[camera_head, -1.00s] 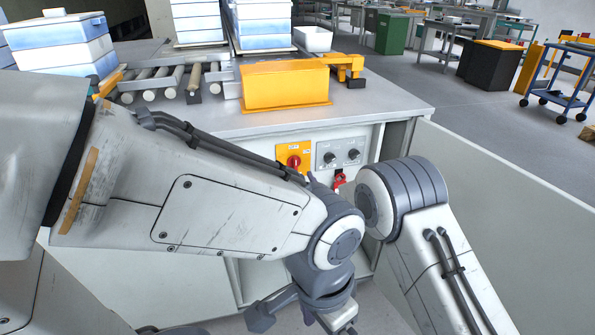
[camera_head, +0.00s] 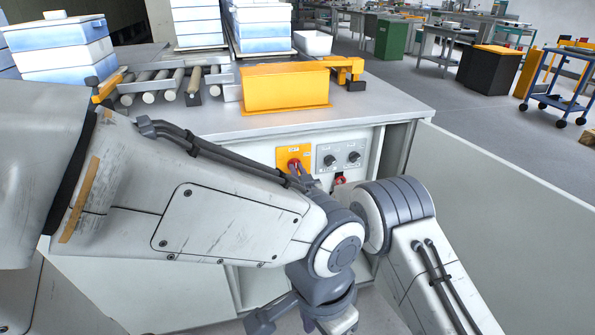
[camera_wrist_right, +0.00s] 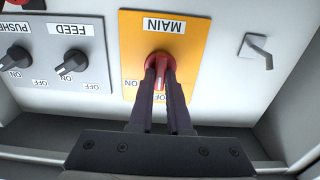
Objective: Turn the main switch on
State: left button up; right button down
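The main switch is a red knob (camera_wrist_right: 160,68) on a yellow plate (camera_wrist_right: 181,55) marked MAIN, upside down in the right wrist view. In the head view the yellow plate (camera_head: 283,152) is on the cabinet front. My right gripper (camera_wrist_right: 160,82) has its two dark fingers close on either side of the red handle, which runs up and down in that view. The ON mark is left of the handle; the fingers partly hide the OFF mark. In the head view its fingertips (camera_head: 296,168) are at the knob. My left gripper (camera_head: 303,320) hangs low, partly cut off; its opening is unclear.
A grey panel with FEED (camera_wrist_right: 72,62) and another black knob lies beside the plate. A metal hook-shaped handle (camera_wrist_right: 258,50) is on the other side. An open cabinet door (camera_head: 500,215) stands at the right.

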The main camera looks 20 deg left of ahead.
jog(key=shift+m, duration=0.3)
jog(key=shift+d+f+m+b, duration=0.1)
jog(key=shift+m+b, duration=0.55)
jog(key=shift+m, duration=0.35)
jog(key=m+b, duration=0.1)
jog(key=m, duration=0.2)
jog(key=shift+w+m, duration=0.1)
jog(key=shift+m, duration=0.2)
jog(key=m+b, duration=0.2)
jog(key=m, duration=0.3)
jog(key=shift+d+f+m, duration=0.1)
jog(key=shift+d+m, duration=0.05)
jog(key=shift+m, duration=0.15)
jog(key=c, duration=0.9)
grip_release()
jog(key=shift+o, duration=0.2)
